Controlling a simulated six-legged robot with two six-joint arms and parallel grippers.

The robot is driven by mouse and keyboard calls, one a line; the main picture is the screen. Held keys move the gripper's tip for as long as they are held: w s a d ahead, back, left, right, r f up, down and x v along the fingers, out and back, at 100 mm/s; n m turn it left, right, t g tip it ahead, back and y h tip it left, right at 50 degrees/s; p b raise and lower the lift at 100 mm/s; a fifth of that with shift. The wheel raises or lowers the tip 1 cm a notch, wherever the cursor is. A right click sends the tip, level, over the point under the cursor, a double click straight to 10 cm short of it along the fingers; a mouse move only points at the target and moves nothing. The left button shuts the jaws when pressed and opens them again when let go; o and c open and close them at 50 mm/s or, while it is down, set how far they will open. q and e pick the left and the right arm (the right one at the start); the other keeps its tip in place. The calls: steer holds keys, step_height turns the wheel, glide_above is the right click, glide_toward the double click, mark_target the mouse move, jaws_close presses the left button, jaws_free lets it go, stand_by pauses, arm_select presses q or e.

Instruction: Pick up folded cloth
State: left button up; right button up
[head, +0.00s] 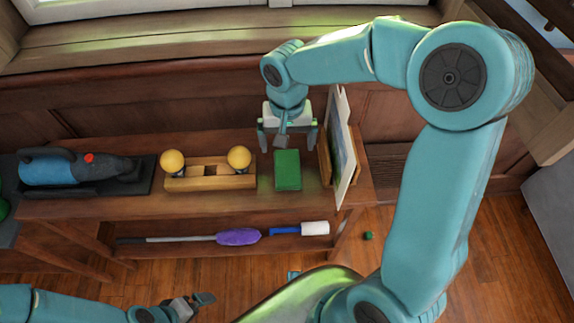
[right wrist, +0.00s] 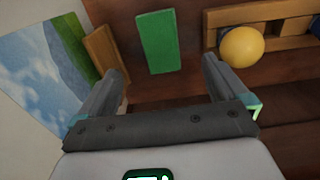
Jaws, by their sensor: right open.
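The folded cloth (head: 287,170) is a green rectangle lying flat on the top of the wooden bookcase (head: 100,207), between the yellow-knobbed wooden piece and the leaning picture. It also shows as a green block (right wrist: 158,41) ahead of the fingers in the right wrist view. My right gripper (head: 287,140) is open and empty, just behind the cloth and pointing down, apart from it as far as I can tell. In the right wrist view the two fingers (right wrist: 165,80) are spread, with the cloth between their lines. My left gripper (head: 200,300) is low at the bottom left, away from the cloth; its jaws are unclear.
A wooden piece with yellow balls (head: 210,182) stands left of the cloth. A picture (head: 343,150) leans close on the right. A blue handheld vacuum (head: 75,168) sits farther left. A purple duster (head: 238,237) and a blue-handled roller (head: 300,229) lie on the lower shelf.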

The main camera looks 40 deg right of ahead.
glide_above(288, 171)
steer(key=f, duration=0.7)
steer(key=shift+s+a+b, duration=0.1)
steer(key=shift+a+b, duration=0.1)
steer(key=shift+b, duration=0.15)
steer(key=f, duration=0.5)
steer(key=shift+d+f+b, duration=0.2)
steer(key=shift+d+b, duration=0.05)
steer(key=shift+b, duration=0.05)
steer(key=shift+w, duration=0.2)
steer(key=c, duration=1)
